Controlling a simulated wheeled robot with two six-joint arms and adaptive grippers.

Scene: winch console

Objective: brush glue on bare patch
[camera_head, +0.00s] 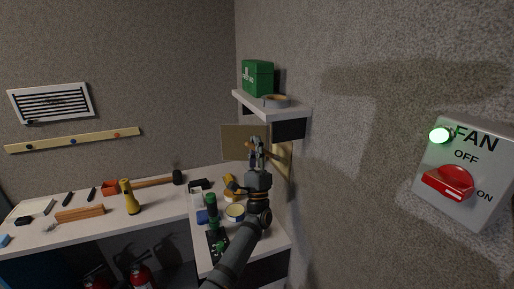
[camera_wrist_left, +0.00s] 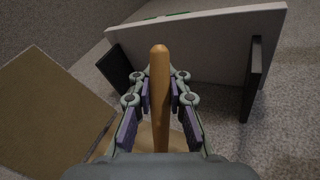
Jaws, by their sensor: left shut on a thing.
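My left gripper (camera_head: 257,150) is up near the corner wall, below the shelf. It is shut on a wooden brush handle; in the left wrist view the rounded tan handle (camera_wrist_left: 159,90) stands upright between the finger pads. The bristles are hidden from sight. A pale tan patch (camera_head: 284,168) shows on the right wall, just behind and right of the gripper; whether the brush touches it cannot be told. A brown flat panel (camera_head: 236,140) is left of the gripper and also shows in the left wrist view (camera_wrist_left: 50,108). An open round tin (camera_head: 235,211) with pale contents stands on the bench below.
A shelf (camera_head: 292,109) with a green first-aid box (camera_head: 258,78) and a tape roll (camera_head: 276,101) juts out above the gripper. A fan switch (camera_head: 450,182) is at right.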

